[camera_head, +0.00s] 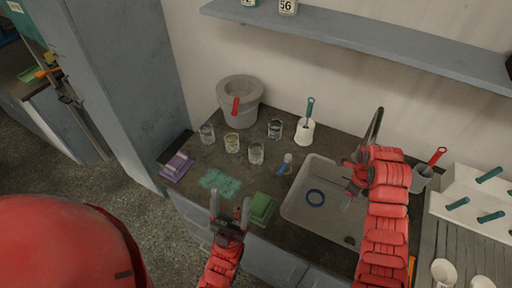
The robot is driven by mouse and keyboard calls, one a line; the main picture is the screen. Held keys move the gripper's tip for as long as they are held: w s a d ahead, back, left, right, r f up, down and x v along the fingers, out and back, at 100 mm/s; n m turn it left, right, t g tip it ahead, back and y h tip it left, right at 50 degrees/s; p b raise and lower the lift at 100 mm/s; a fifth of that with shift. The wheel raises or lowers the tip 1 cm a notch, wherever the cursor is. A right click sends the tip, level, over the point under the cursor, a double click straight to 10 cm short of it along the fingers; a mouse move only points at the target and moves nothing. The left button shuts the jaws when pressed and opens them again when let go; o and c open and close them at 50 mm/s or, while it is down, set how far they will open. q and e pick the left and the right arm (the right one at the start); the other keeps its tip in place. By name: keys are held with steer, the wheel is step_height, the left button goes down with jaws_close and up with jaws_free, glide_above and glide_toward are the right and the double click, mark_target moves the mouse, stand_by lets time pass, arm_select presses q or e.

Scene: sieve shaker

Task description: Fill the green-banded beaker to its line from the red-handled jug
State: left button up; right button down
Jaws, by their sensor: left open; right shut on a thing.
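Several small clear beakers stand on the dark counter: one at the left (207,133), one with a yellowish band (232,144), one in front (256,153) and one further back (275,129). I cannot tell which band is green. My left gripper (229,210) is open and empty at the counter's front edge, in front of the beakers. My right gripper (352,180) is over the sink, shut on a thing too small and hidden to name.
A green block (262,208), a green patch (220,182) and a purple stack (178,166) are near the front. A white brush holder (304,132) stands behind.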

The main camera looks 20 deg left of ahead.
steer(key=w+a+r+n, duration=0.1)
steer(key=w+a+n, duration=0.2)
steer(key=n, duration=1)
steer(key=w+a+r+n, duration=0.1)
steer(key=w+a+n, duration=0.2)
steer(key=a+n, duration=0.6)
steer(key=n, duration=0.4)
steer(key=shift+w+r+n, duration=0.25)
steer(key=shift+r+n, duration=0.05)
